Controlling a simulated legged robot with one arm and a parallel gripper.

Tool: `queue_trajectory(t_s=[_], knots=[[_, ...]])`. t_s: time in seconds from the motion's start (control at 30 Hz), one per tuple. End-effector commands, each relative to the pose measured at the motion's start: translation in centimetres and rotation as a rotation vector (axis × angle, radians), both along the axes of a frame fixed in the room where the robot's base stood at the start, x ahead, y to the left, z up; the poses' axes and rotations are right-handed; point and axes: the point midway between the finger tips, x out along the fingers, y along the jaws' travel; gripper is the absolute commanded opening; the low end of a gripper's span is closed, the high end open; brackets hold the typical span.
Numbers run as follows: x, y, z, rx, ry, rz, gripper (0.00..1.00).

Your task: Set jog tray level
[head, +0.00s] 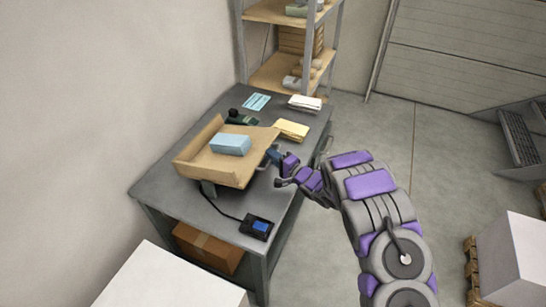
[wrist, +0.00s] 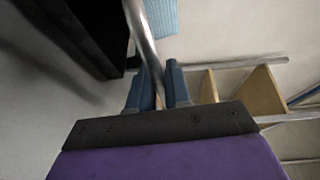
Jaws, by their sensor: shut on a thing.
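The jog tray (head: 195,165) is a tan tray on a dark green stand (head: 208,188) on the grey desk. It looks tilted relative to the desk top, with a raised wall at its left and back. A light blue block or paper stack (head: 231,144) lies in it. My gripper (head: 274,157) is at the tray's right side, with blue fingertips. In the wrist view my gripper (wrist: 158,88) is shut on a metal bar handle (wrist: 143,35) that passes between the fingers. The handle's far end is out of that view.
The desk (head: 290,195) also holds a yellow stack (head: 291,130), a white stack (head: 305,103), a blue card (head: 257,102) and a black box with a blue face (head: 257,227) on a cable. A cardboard box (head: 207,248) sits below.

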Motion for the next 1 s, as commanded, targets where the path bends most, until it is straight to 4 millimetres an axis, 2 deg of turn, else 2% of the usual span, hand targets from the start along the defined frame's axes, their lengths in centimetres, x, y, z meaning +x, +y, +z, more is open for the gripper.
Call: queue_trajectory(t_s=[0.33,1.0], knots=[[-0.1,0.0,-0.5,0.016,0.000,0.002,0.00],[-0.3,-0.7,-4.5,0.214,-0.069,-0.001,0.00]])
